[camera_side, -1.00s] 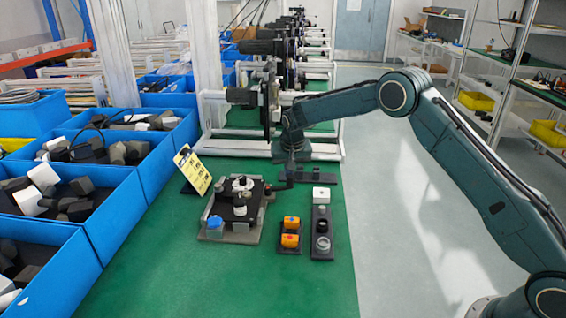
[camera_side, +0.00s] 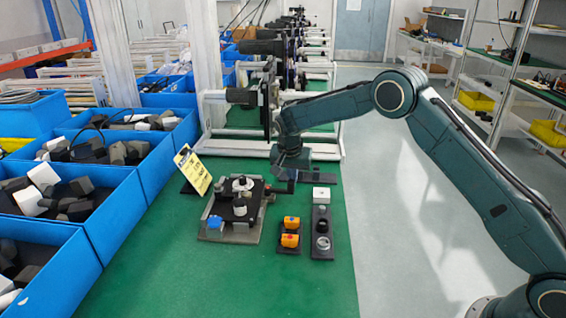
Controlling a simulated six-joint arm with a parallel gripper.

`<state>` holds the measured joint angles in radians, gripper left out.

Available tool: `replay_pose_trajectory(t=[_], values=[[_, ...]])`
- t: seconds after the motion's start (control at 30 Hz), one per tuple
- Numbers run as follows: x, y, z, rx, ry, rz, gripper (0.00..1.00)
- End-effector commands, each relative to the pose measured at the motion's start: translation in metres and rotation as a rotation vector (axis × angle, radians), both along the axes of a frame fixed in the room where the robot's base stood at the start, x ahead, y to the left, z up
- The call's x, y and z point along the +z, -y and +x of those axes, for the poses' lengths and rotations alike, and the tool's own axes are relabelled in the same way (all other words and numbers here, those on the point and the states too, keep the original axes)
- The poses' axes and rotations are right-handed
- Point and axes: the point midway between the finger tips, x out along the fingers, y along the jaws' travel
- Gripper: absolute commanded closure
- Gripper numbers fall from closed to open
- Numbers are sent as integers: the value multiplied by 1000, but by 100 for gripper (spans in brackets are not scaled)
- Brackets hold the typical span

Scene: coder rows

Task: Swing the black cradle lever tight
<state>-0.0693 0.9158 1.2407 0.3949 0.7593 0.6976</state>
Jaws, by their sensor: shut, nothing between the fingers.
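The cradle fixture (camera_side: 233,233) is a grey plate with a dark block on the green bench. A white round part (camera_side: 240,184) sits on top of it, with another white piece (camera_side: 239,207) in front and a blue piece (camera_side: 215,223) at its left front corner. The black cradle lever (camera_side: 277,190) appears to stick out from the fixture's right side; its exact angle is hard to tell. My gripper (camera_side: 291,186) is shut and empty, pointing down at the lever's outer end. Whether it touches the lever cannot be told; the fingers blend with the dark parts.
To the right are a dark holder with two orange pieces (camera_side: 290,232) and a dark strip with a white block (camera_side: 321,194) and round parts. A yellow card (camera_side: 193,171) stands behind left. Blue bins line the left. The front bench is clear.

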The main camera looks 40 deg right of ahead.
Motion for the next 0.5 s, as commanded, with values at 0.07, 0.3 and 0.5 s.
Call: replay_pose_trajectory(t=[0.07, 0.3, 0.5], values=[[0, -5, -4, -70, -1, -1, 100], [0, -15, -15, -279, 0, 0, 100], [0, -23, -21, -365, -1, 0, 100]])
